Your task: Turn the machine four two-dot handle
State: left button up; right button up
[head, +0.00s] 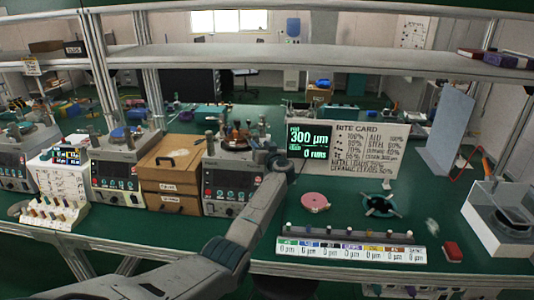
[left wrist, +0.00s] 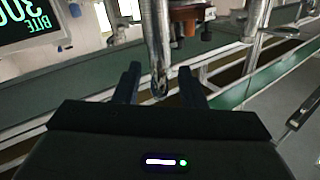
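A lapping machine (head: 232,187) with a dark front panel stands on the green bench, left of the lit display. My left gripper (head: 268,152) is at the upper right of this machine, seen small and partly merged with its parts. In the left wrist view its two dark fingers (left wrist: 160,88) are spread apart. The lower end of an upright metal post (left wrist: 158,45) shows between them; I cannot tell whether it touches either finger. Dot marks on handles are too small to read. My right gripper is in neither view.
A wooden drawer box (head: 170,172) and another machine (head: 115,175) stand to the left. The display reading 300 µm (head: 308,140) and a rate card (head: 368,150) stand to the right. A pink disc (head: 314,202) and a labelled strip (head: 350,248) lie on the bench.

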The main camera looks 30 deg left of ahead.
pick_arm(q)
jog(key=v, duration=0.8)
jog(key=shift+b, duration=0.4)
jog(key=shift+a, duration=0.1)
